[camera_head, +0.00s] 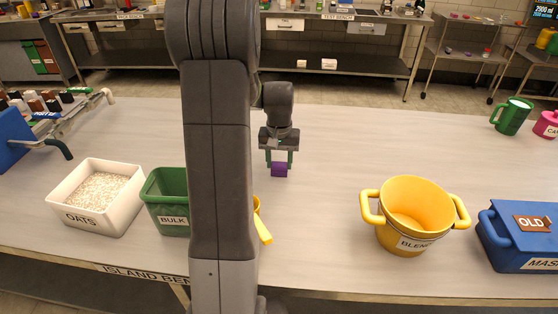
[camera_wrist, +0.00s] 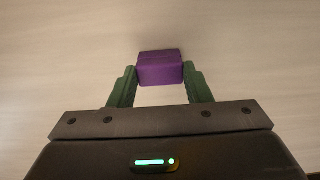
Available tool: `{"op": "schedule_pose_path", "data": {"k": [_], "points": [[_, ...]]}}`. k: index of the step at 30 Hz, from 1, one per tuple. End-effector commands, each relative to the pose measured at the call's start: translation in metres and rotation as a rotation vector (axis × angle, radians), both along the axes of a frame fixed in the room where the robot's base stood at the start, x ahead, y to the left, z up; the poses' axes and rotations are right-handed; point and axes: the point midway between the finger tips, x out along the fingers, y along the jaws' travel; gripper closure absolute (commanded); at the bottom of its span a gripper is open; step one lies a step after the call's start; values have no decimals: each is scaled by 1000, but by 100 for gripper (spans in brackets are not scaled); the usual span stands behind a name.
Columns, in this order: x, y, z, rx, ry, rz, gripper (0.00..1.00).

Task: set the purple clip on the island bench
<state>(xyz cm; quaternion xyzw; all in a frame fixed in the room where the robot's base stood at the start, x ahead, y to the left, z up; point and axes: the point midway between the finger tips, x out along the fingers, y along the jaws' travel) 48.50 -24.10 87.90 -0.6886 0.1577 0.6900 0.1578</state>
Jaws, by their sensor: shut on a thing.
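The purple clip (camera_head: 279,170) is a small block between the green fingers of my gripper (camera_head: 279,160). In the wrist view the purple clip (camera_wrist: 160,67) sits between the two fingertips of my gripper (camera_wrist: 160,78), which are shut on it. The island bench (camera_head: 325,190) is the wide pale top below and around it. The clip is over a bare part of the bench; I cannot tell whether it touches the surface.
A white OATS tub (camera_head: 80,216) and a green BULK bin (camera_head: 160,221) stand to the left, the bin partly hidden by my arm. A yellow BLEND pot (camera_head: 405,233) and a blue box (camera_head: 525,255) stand to the right. A green mug (camera_head: 511,117) is at far right. The bench middle is clear.

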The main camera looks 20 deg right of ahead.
Motion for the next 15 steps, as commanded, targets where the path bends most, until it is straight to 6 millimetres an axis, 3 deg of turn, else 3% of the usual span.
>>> {"op": "schedule_pose_path", "data": {"k": [10, 11, 13, 15], "points": [[0, 0, -4, 0, -1, 0, 77], [0, 0, -3, -1, -2, 0, 50], [0, 0, -3, -1, -2, 0, 36], [0, 0, -3, -1, -2, 0, 34]]}}
